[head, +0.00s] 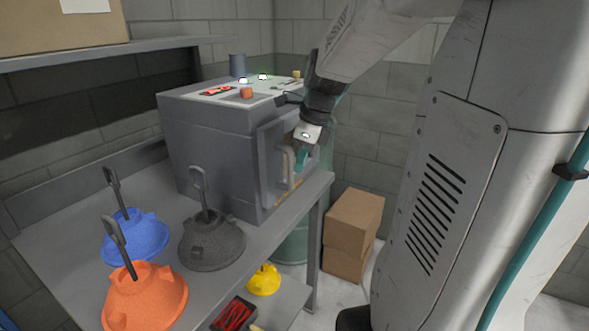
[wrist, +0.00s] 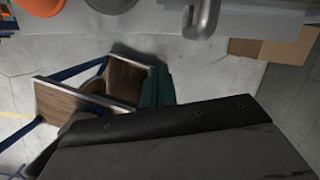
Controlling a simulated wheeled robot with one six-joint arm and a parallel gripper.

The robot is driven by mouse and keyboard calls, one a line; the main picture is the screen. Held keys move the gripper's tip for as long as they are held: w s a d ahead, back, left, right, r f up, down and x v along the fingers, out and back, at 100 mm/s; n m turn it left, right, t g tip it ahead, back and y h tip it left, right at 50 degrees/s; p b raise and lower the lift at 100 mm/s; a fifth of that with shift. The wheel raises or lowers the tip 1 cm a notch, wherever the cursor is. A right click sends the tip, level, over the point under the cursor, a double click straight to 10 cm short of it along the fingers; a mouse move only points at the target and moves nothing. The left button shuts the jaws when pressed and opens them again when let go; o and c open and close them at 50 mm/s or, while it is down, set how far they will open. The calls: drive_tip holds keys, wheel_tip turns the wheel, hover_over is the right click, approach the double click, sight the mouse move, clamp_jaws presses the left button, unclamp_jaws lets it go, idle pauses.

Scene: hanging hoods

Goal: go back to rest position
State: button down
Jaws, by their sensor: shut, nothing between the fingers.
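My gripper (head: 302,158) is at the front of a grey box-shaped machine (head: 213,140), beside the grey door handle (head: 286,166). Its teal fingers are shut with nothing between them. In the wrist view the teal part (wrist: 157,88) shows beyond my dark gripper body, and a grey handle (wrist: 203,20) lies at the top, apart from it. I cannot tell from the head view whether the fingers touch the handle.
Orange (head: 145,300), blue (head: 137,238) and dark grey (head: 212,243) hoods with upright hooks stand on the grey table (head: 60,225). A yellow hood (head: 264,280) sits lower. Cardboard boxes (head: 353,222) are stacked on the floor. Wood-faced pieces (wrist: 126,77) show below the wrist.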

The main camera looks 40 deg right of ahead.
drive_tip(key=v, duration=0.7)
drive_tip(key=shift+s, duration=0.15)
drive_tip(key=shift+d+f, duration=0.1)
drive_tip(key=s+a+f+n, duration=0.3)
drive_tip(key=s+a+n, duration=0.5)
drive_tip(key=n, duration=0.6)
drive_tip(key=s+a+f+n+g+h, duration=0.1)
drive_tip(key=s+a+f+n, duration=0.2)
drive_tip(key=s+a+n, duration=0.5)
drive_tip(key=a+n, duration=0.2)
drive_tip(key=n, duration=0.5)
drive_tip(key=shift+s+a, duration=0.15)
